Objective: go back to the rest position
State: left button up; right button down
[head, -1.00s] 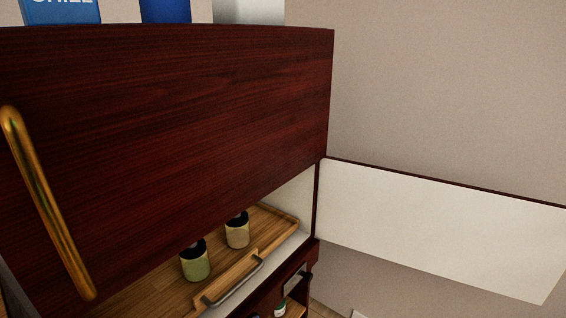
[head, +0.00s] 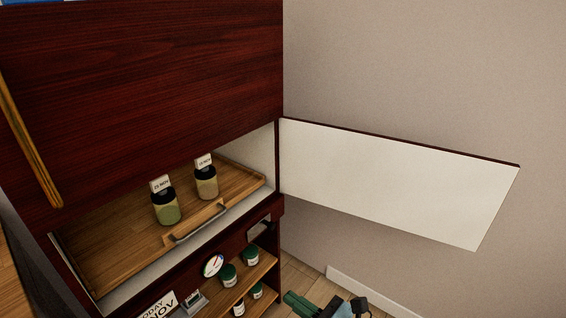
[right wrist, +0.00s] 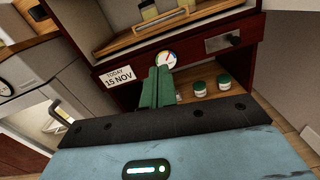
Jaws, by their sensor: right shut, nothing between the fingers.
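My right gripper (head: 299,304) shows at the bottom edge of the head view, its green fingers pointing left. It is shut and empty, low and to the right of the cabinet. In the right wrist view its closed green fingers (right wrist: 157,88) point toward the cabinet front, in front of the lower shelf area. No contact with the cabinet can be made out. My left gripper is not in view.
The dark red cabinet (head: 150,90) has an open door (head: 395,180) at right. A wooden tray (head: 120,235) inside holds a green jar (head: 166,208) and a beige jar (head: 206,182). Lower shelves hold several green-lidded jars (head: 229,275). Floor shows at right.

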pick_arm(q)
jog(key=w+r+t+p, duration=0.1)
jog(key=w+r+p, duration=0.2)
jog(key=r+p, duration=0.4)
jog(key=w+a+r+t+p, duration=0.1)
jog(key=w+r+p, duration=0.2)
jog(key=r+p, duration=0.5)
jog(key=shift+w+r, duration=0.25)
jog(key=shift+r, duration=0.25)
pick_arm(e)
jog(key=s+d+f+n+g+h, duration=0.1)
jog(key=s+d+n+h, duration=0.3)
jog(key=s+n, duration=0.5)
jog(key=s+d+f+n+g+h, duration=0.1)
jog(key=s+d+n+h, duration=0.3)
jog(key=s+d+n, duration=0.3)
jog(key=s+d+f+n+h, duration=0.1)
jog(key=s+d+n+h, duration=0.3)
jog(key=s+n, duration=0.9)
jog(key=s+d, duration=0.2)
jog(key=s, duration=0.3)
jog(key=shift+s+f+g, duration=0.2)
jog(key=shift+f+g, duration=0.2)
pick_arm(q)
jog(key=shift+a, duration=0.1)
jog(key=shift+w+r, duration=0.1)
